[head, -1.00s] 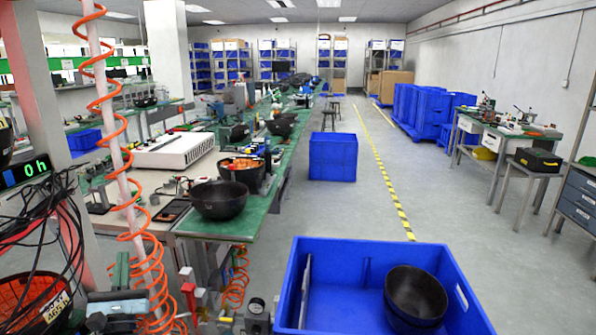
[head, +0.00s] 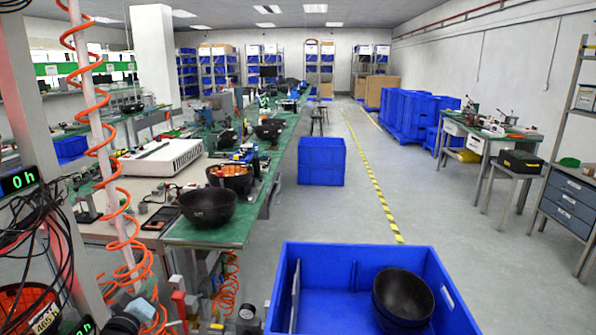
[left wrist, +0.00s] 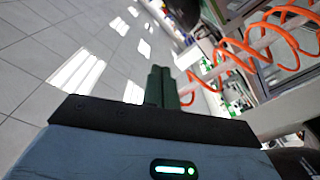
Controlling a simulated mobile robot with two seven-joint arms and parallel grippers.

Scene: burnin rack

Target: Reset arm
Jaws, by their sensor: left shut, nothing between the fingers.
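My left gripper shows in the left wrist view (left wrist: 165,87), with its two green fingers pressed together and nothing between them. It points toward open space above the grey tiled floor, with an orange coiled hose (left wrist: 285,30) to the right of the fingers. In the head view, my left arm is at most a small part at the lower left edge, and its fingers cannot be made out there. My right gripper is in neither view.
In the head view a blue bin (head: 352,249) with stacked black bowls (head: 403,298) stands in front. A green bench (head: 235,232) holds a black bowl (head: 208,205) at its near end. An orange hose (head: 100,150) and cables (head: 35,225) hang at left.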

